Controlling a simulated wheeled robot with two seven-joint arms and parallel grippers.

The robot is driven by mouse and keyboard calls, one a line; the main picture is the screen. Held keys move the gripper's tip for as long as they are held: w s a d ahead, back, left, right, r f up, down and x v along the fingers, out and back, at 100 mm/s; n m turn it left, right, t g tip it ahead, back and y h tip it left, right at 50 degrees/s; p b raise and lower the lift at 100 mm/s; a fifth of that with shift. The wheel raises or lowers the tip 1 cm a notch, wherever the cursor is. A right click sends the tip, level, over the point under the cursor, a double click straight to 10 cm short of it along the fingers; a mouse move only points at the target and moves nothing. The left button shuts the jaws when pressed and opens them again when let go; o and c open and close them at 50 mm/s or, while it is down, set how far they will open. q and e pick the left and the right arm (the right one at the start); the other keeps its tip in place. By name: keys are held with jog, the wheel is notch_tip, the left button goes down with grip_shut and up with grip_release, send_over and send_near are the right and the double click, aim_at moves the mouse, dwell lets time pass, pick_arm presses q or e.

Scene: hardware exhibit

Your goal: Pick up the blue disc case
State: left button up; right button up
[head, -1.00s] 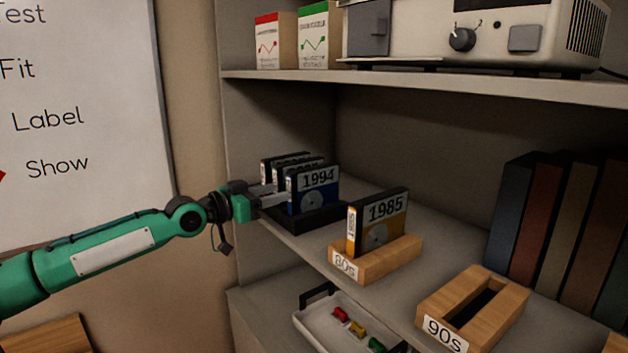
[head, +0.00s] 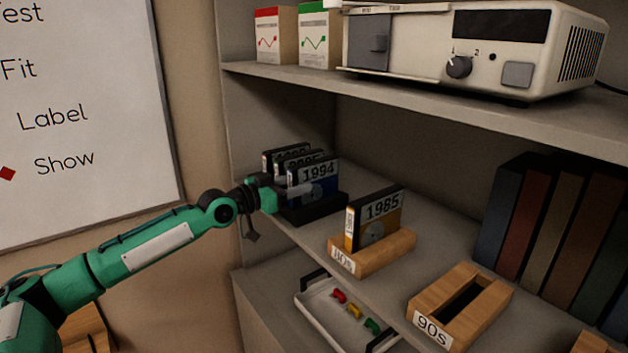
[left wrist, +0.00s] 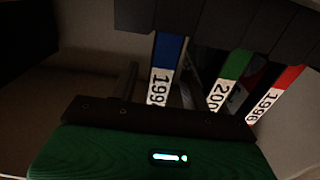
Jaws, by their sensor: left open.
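The blue disc case (head: 324,170), labelled 1994, stands upright at the near end of a black rack (head: 318,211). Its blue and white spine also shows in the left wrist view (left wrist: 163,76). My left gripper (head: 298,189) is open at the spine end of this case, with one pale finger across the front of its face. The other finger is hidden in the head view. In the left wrist view the spine stands between the finger shapes, and I cannot tell whether they touch it. My right gripper is not in view.
Green-spined (left wrist: 230,72) and red-spined (left wrist: 280,88) cases stand close behind it. The 1985 case (head: 384,211) stands in a wooden 80s holder (head: 384,252) to the right. A wooden 90s holder (head: 478,314) is empty. An upper shelf (head: 420,94) overhangs the rack.

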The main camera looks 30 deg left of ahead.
aim_at(308, 180)
pick_arm(q)
jog(key=p+x, duration=0.2)
jog(key=x, duration=0.1)
jog(key=shift+w+d+r, duration=0.1)
jog(key=shift+r, duration=0.1)
jog(key=shift+w+d+f, duration=0.2)
jog(key=shift+w, duration=0.2)
grip_shut()
